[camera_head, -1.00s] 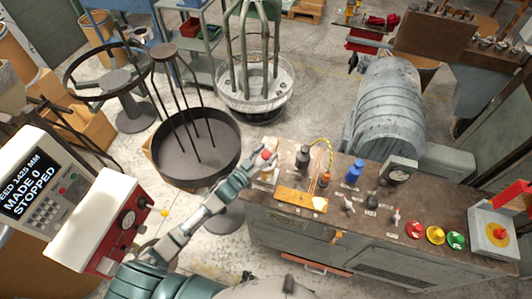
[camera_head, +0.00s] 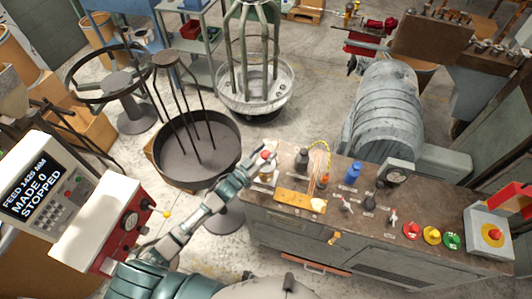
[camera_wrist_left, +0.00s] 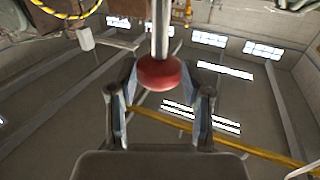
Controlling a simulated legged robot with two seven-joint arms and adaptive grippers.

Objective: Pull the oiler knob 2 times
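The oiler knob is a red ball-like knob (camera_head: 265,155) near the left end of the bench top in the head view. My left gripper (camera_head: 257,162) is at it, reaching in from the lower left. In the left wrist view the red knob (camera_wrist_left: 160,73) sits on a pale metal stem, between the two fingers of my left gripper (camera_wrist_left: 160,80). The fingertips lie close against both sides of the knob and look shut on it, though the contact is partly hidden. My right gripper is not in view.
A control panel (camera_head: 45,185) reading STOPPED stands at left. A round dark tray (camera_head: 195,150) stands behind my left arm.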

